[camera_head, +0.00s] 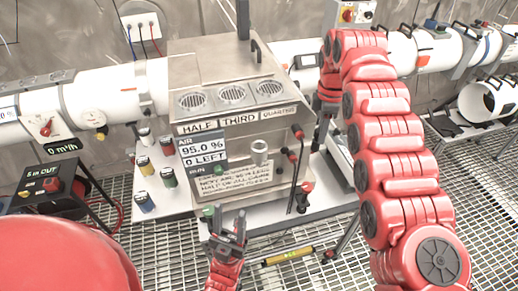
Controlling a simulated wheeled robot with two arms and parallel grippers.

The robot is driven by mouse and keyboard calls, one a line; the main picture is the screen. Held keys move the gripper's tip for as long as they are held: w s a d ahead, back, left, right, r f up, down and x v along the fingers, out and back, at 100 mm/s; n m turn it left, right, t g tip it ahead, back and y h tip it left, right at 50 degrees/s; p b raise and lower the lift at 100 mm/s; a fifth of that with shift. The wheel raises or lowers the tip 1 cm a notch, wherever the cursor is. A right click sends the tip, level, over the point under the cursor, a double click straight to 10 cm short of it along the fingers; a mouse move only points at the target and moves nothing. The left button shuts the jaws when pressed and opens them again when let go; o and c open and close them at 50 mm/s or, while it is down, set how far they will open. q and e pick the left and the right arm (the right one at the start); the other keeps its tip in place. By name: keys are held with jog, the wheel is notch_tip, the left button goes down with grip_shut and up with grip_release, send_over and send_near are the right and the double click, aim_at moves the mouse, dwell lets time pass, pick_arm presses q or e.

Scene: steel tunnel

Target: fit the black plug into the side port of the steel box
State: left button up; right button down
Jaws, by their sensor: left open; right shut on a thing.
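The steel box (212,72) stands in the middle, with three round grilles on top and a labelled front. Its side port is not clearly visible; the right side shows dark fittings with red parts (293,156). My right gripper (318,143) hangs beside the box's right side, its fingers pointing down. It is shut on a small dark thing, apparently the black plug, which I cannot separate clearly from the fingers. Whether it touches the box is unclear. My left gripper (229,222) is open and empty, in front of the box's lower front edge.
Several small coloured canisters (168,177) stand on the white board left of the box. A yellow level (288,256) lies on the grating in front. A dark unit with a display (42,184) is at left. White pipes (110,90) run behind.

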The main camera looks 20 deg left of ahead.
notch_tip(320, 180, up, 9)
jog(key=s+n+p, duration=0.2)
jog(key=n, duration=0.2)
jog(key=s+a+f+b, duration=0.1)
jog(key=s+a, duration=0.1)
jog(key=a, duration=0.2)
jog(key=s+a+f+b, duration=0.1)
jog(key=s+a+f, duration=0.1)
jog(key=a, duration=0.3)
jog(key=s+a+f+b, duration=0.1)
jog(key=s+a, duration=0.3)
jog(key=a, duration=0.1)
jog(key=shift+a+f+b, duration=0.15)
jog(key=shift+f+b, duration=0.1)
jog(key=shift+b, duration=0.05)
jog(key=shift+s+f+p, duration=0.2)
jog(key=shift+s+p, duration=0.1)
jog(key=shift+p, duration=0.75)
jog(key=shift+w+f, duration=0.1)
jog(key=shift+f, duration=0.15)
jog(key=c, duration=1)
grip_release()
jog(key=shift+o, duration=1.2)
jog(key=shift+w, duration=0.1)
jog(key=shift+o, duration=0.6)
jog(key=shift+w+a, duration=0.1)
jog(key=shift+w, duration=0.1)
